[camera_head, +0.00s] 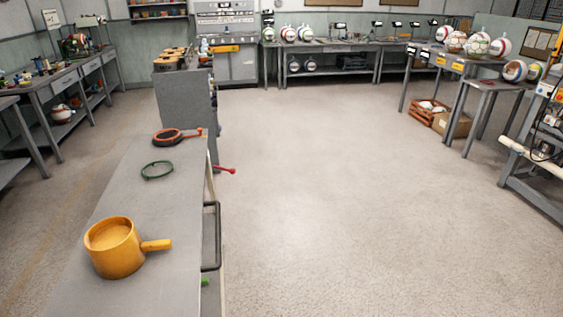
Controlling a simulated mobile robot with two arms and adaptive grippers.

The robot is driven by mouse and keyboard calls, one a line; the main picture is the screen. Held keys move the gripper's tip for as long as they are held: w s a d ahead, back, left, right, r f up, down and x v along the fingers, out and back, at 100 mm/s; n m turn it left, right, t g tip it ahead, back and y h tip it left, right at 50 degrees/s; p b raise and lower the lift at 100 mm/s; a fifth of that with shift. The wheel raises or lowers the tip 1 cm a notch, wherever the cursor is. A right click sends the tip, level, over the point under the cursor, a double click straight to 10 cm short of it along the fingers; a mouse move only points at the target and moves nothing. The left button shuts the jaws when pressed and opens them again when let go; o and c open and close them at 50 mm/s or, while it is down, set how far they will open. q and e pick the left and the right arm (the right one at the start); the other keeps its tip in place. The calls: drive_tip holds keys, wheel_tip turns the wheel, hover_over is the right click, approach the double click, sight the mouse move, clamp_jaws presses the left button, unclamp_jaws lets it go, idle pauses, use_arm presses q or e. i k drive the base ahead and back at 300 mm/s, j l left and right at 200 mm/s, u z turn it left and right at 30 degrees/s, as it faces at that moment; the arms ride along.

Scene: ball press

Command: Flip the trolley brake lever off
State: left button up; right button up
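A grey-topped trolley or bench (165,225) runs away from me at the lower left. A black bar handle (217,237) is on its right side. A red lever with a rounded end (225,170) sticks out to the right from that side, farther back; it may be the brake lever. A small green piece (205,281) shows on the same side, nearer to me. The wheels and the lower side are hidden. Neither of my grippers is in view.
On the top are a yellow cup-shaped piece with a handle (116,248), a dark green ring (157,170) and a red-and-black ring tool (170,137). A grey cabinet (184,108) stands behind. The floor (350,200) to the right is clear; workbenches line the walls.

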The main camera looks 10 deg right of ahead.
sight(232, 171)
drive_tip(key=i+l, duration=0.15)
drive_tip(key=l, duration=0.2)
drive_tip(key=i+l, duration=0.15)
drive_tip(key=l, duration=0.15)
drive_tip(key=i+l, duration=0.2)
drive_tip(key=l, duration=0.15)
drive_tip(key=i+l, duration=0.15)
drive_tip(key=l, duration=0.2)
drive_tip(key=i+l, duration=0.25)
drive_tip(key=i, duration=0.3)
drive_tip(key=i+l, duration=0.2)
drive_tip(key=i, duration=0.3)
drive_tip(key=i+l, duration=0.25)
drive_tip(key=i, duration=0.3)
drive_tip(key=i+j, duration=0.2)
drive_tip(key=i, duration=0.15)
drive_tip(key=i+j+u, duration=0.1)
drive_tip(key=i+j, duration=0.1)
drive_tip(key=i, duration=0.1)
